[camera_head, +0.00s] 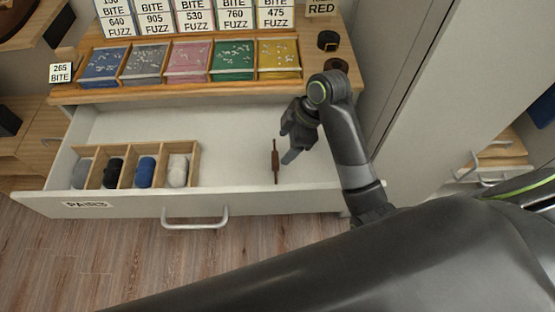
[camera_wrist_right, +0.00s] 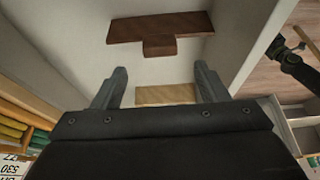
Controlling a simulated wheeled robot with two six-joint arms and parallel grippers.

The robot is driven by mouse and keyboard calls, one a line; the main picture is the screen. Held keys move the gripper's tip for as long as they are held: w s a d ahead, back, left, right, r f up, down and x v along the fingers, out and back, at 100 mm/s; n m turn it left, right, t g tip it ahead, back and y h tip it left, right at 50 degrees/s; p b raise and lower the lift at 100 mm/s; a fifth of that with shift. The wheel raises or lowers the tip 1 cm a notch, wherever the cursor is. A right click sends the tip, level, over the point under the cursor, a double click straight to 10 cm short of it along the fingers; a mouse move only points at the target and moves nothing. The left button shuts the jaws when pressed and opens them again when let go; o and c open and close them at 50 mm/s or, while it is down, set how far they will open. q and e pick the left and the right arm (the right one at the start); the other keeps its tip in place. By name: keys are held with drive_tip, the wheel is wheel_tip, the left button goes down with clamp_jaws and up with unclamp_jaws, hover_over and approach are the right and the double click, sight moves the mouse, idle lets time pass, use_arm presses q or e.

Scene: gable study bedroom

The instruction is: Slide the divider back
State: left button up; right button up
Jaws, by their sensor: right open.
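The divider (camera_head: 275,160) is a thin dark brown piece in the open white drawer, right of the sock organizer. In the right wrist view the divider (camera_wrist_right: 160,30) shows as a dark wooden bar with a short tab at its middle. My right gripper (camera_head: 290,150) is just right of the divider in the head view, tilted down over the drawer. In the wrist view its two fingers (camera_wrist_right: 160,85) are spread apart with nothing held between them. A light wooden strip (camera_wrist_right: 165,94) shows between them farther off. My left gripper is out of view.
The wooden sock organizer (camera_head: 125,182) with several rolled socks stands at the drawer's left. The drawer front has a metal handle (camera_head: 195,220). Above the drawer is a wooden top with a tray (camera_head: 185,82) of coloured compartments. Bare drawer floor (camera_head: 235,150) lies between organizer and divider.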

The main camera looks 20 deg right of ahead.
sight(275, 158)
drive_tip(key=x, duration=0.6)
drive_tip(key=shift+a+f, duration=0.15)
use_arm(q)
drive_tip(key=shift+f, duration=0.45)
